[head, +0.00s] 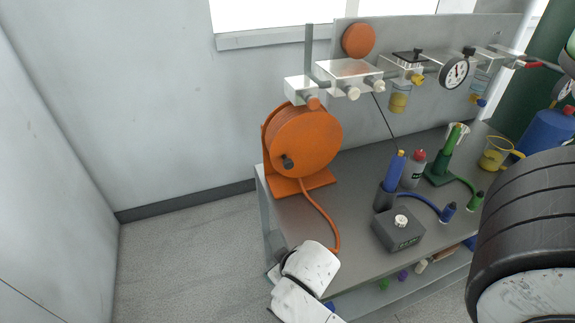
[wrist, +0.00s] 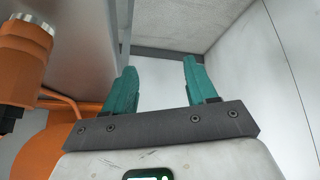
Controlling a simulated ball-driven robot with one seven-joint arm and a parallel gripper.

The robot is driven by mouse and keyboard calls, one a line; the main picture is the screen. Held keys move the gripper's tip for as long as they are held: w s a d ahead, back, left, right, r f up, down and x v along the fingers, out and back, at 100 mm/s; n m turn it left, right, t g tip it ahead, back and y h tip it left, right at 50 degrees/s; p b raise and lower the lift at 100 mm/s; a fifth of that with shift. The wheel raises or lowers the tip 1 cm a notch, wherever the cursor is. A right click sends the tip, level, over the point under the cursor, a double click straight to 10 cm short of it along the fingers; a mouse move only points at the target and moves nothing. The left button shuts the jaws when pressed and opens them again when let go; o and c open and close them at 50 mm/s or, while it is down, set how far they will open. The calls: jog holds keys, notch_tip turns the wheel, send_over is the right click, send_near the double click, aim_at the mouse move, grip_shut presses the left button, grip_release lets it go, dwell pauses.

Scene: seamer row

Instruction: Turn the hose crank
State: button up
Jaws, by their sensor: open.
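The orange hose reel (head: 305,140) stands on the left end of the grey bench in the head view. Its crank is a dark knob (head: 287,161) on the reel's front face. An orange hose (head: 325,215) runs from the reel down to the bench's front edge. In the wrist view my gripper (wrist: 160,72) is open, with two teal fingers apart and nothing between them. Orange reel parts (wrist: 45,150) show at the left of that view, beside the fingers and apart from them. In the head view my white arm is low in front of the bench; the fingertips are hidden there.
The bench (head: 355,220) holds a grey box with a white knob (head: 398,235), a blue torch-like tool (head: 396,172), a green one (head: 452,150) and a yellow jug (head: 495,153). Gauges and valves (head: 454,71) line the back panel. Floor (head: 185,260) left of the bench is clear.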

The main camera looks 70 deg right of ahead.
aim_at(289, 167)
jog(key=d+r+m+t+h, duration=0.1)
jog(key=d, duration=0.2)
jog(key=w+d+r+m+t+h, duration=0.1)
jog(key=d+r+h, duration=0.1)
jog(key=d, duration=0.2)
jog(key=w+d+r+m+t+h+b, duration=0.1)
jog(key=d+h, duration=0.1)
jog(key=d, duration=0.1)
jog(key=shift+d+r+m, duration=0.3)
jog(key=shift+d+r, duration=0.05)
jog(key=shift+r, duration=0.05)
jog(key=d+r+m+t+h, duration=0.1)
jog(key=d+r+t+h, duration=0.2)
jog(key=d+r+h, duration=0.35)
jog(key=shift+y, duration=0.65)
jog(key=shift+r+x, duration=0.25)
jog(key=shift+x, duration=0.9)
jog(key=shift+r+x, duration=0.3)
jog(key=shift+x, duration=0.9)
jog(key=shift+r+x, duration=0.25)
jog(key=shift+x, duration=0.9)
jog(key=shift+s+d, duration=0.1)
jog(key=shift+d, duration=0.05)
jog(key=shift+c, duration=0.2)
grip_shut()
